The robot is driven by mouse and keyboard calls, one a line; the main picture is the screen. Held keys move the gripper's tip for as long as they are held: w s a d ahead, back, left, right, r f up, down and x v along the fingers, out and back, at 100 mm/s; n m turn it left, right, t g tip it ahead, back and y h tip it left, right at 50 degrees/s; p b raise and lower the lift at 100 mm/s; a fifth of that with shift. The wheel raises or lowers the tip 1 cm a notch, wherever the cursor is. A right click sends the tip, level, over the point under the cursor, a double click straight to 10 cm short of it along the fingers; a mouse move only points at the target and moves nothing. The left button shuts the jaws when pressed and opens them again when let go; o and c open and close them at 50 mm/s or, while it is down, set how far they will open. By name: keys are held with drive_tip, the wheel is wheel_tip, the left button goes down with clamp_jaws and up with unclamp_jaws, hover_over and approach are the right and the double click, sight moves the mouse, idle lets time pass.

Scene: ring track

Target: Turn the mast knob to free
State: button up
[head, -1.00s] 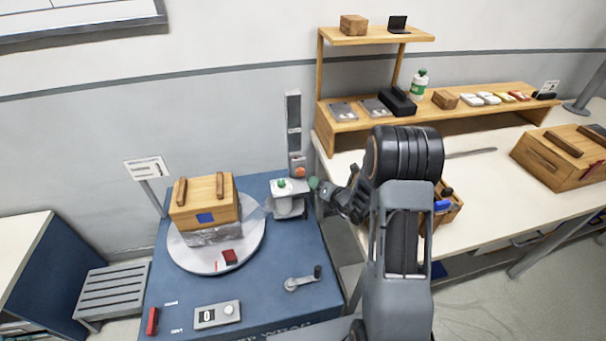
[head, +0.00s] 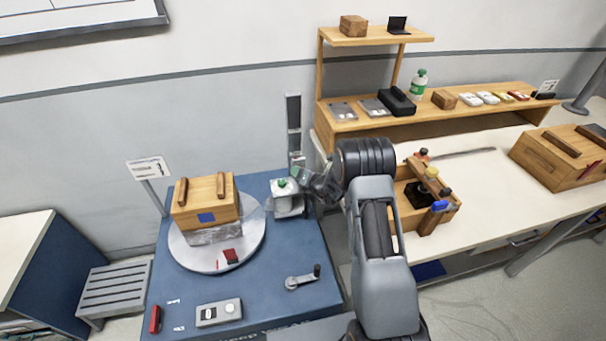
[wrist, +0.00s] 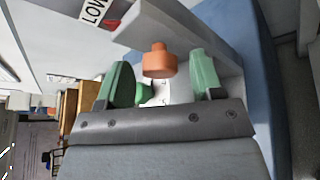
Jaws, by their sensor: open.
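The grey mast (head: 293,120) stands at the back of the blue base. The orange mast knob (wrist: 159,60) shows in the wrist view on a pale grey bar; in the head view my wrist hides it. My gripper (wrist: 160,78) is open, with one green fingertip on each side of the knob in the picture. I cannot tell whether the fingertips reach around it or stop short, and no contact is visible. In the head view the gripper is beside the lower mast. A white block with a green top (head: 287,197) sits just left of it.
A wooden box (head: 205,200) sits on the round turntable (head: 256,240), left of the mast. A crank (head: 303,279) lies in front. A wooden shelf (head: 350,127) and workbench with an open wooden crate (head: 450,218) are on the right.

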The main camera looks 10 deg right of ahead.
drive_tip(key=shift+c, duration=0.2)
drive_tip(key=c, duration=0.9)
drive_tip(key=shift+o, duration=0.2)
